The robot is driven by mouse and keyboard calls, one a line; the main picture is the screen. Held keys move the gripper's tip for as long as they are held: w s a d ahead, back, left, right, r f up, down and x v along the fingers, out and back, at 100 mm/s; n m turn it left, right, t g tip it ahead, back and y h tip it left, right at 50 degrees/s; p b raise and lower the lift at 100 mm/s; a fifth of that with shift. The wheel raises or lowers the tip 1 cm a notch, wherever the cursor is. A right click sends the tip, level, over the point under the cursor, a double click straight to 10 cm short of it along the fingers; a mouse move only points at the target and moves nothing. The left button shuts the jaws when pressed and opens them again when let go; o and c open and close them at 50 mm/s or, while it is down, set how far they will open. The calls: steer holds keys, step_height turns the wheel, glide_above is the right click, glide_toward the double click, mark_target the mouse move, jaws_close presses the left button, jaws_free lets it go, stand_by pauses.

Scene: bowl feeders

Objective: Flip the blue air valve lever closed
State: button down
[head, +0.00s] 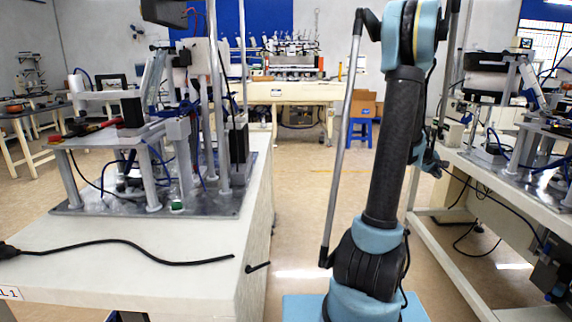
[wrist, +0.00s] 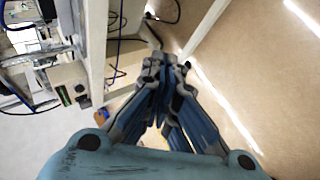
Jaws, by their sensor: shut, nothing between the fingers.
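My gripper (wrist: 165,66) is shut and empty in the wrist view, its fingertips together over the floor beside a pale table frame. In the head view my gripper (head: 437,166) is partly hidden behind my arm, near the left edge of the right-hand bench. A small blue part (head: 560,287) shows on a dark unit (head: 545,277) below the front of that bench, at the lower right. It may be the air valve lever, but it is too small to tell, and so is its position. My gripper is apart from it.
The right bench (head: 480,205) carries machinery and hanging blue tubing. A white bench (head: 120,285) with a feeder machine, a black cable and a hex key stands at left. A blue stool (head: 360,130) stands behind.

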steer(key=s+a+r+m+y, duration=0.1)
steer(key=s+a, duration=0.3)
steer(key=a, duration=0.5)
steer(key=s+a+r+y, duration=0.1)
steer(key=s+a+y, duration=0.1)
steer(key=s+a, duration=0.45)
steer(key=s+a+r+m+y, duration=0.1)
steer(key=s+a, duration=0.1)
steer(key=a, duration=0.9)
steer(key=s+a+f+g+y, duration=0.1)
steer(key=s+a+f, duration=0.3)
steer(key=s+a, duration=0.4)
steer(key=s+a+f+m+g+y, duration=0.1)
steer(key=s+a+f+g+y, duration=0.1)
steer(key=s+a, duration=0.7)
steer(key=s+f+y, duration=0.1)
steer(key=s+f, duration=0.1)
steer(key=s, duration=0.3)
steer(key=shift+y, duration=0.3)
steer(key=shift+a, duration=0.1)
